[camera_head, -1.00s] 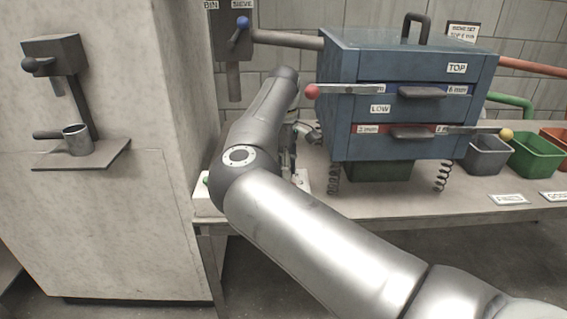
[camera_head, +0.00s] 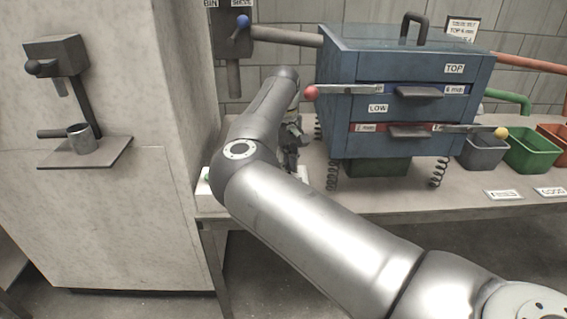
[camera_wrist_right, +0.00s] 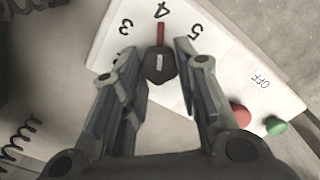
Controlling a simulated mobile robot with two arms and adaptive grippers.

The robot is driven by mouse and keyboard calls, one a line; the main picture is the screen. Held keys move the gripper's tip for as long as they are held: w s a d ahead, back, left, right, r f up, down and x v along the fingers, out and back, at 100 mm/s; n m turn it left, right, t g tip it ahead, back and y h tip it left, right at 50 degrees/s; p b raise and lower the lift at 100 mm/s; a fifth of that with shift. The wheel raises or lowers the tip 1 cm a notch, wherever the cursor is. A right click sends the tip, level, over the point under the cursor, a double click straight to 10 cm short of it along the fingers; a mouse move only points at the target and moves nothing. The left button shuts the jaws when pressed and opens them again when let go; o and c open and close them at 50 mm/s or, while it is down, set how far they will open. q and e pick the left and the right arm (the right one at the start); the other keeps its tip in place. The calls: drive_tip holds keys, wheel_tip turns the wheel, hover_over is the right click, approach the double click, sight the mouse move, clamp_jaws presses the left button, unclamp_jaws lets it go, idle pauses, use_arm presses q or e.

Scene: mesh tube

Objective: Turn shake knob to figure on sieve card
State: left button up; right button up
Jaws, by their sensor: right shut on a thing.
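The shake knob (camera_wrist_right: 160,65) is dark and many-sided, with a red pointer (camera_wrist_right: 160,34) directed at the figure 4 on its white panel (camera_wrist_right: 215,65). The figures 3 and 5 show to either side. My right gripper (camera_wrist_right: 156,52) is shut on the knob, one finger at each side. In the head view my right arm hides the knob and most of the right gripper (camera_head: 291,140). The sieve card (camera_head: 461,30) stands behind the blue sieve box (camera_head: 345,62); its small print is hard to read, with "TOP 6" on it. My left gripper is out of view.
A red button (camera_wrist_right: 240,115) and a green button (camera_wrist_right: 275,125) sit by an OFF label near my right fingers. The sieve box stands on springs (camera_head: 438,172) on the table (camera_head: 400,200). Grey (camera_head: 484,152) and green (camera_head: 532,150) bins stand at the right.

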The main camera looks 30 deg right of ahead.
idle(0.4)
drive_tip(key=o, duration=1)
wheel_tip(320, 180, up, 8)
drive_tip(key=shift+f, duration=0.25)
